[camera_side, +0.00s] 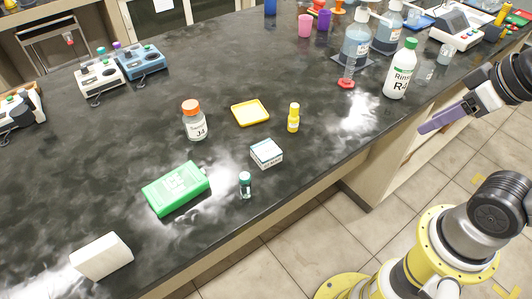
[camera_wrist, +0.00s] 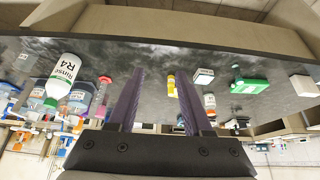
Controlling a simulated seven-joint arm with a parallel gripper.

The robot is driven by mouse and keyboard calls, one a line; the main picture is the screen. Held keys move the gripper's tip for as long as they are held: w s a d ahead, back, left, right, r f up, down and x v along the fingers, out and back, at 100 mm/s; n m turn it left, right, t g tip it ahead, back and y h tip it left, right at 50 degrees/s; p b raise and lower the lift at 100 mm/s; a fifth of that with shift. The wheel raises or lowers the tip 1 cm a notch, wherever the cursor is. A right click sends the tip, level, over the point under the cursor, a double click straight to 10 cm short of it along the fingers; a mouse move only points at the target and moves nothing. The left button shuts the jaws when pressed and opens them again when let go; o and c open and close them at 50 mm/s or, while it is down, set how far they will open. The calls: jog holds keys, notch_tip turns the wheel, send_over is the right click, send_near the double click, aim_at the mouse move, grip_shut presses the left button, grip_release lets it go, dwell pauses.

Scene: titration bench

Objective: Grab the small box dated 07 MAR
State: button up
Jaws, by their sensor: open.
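A small white box (camera_side: 266,153) with a dark printed band on its side sits on the dark bench near its front edge. Its print is too small to read as a date. It also shows in the wrist view as a small white box (camera_wrist: 204,76), right of my fingers. My gripper (camera_side: 441,117) has purple fingers and is off the bench's front edge at the right, well away from the box. In the wrist view my gripper (camera_wrist: 158,74) is open, with nothing between its fingers.
Near the box stand a yellow bottle (camera_side: 293,118), a small green-capped vial (camera_side: 245,185), a green box (camera_side: 177,188), a yellow tray (camera_side: 250,114) and an orange-capped jar (camera_side: 194,122). A white block (camera_side: 102,257) is at lower left. A rinse bottle (camera_side: 401,70) stands near my gripper.

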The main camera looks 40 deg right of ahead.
dwell(0.4)
jog(key=o, duration=0.8)
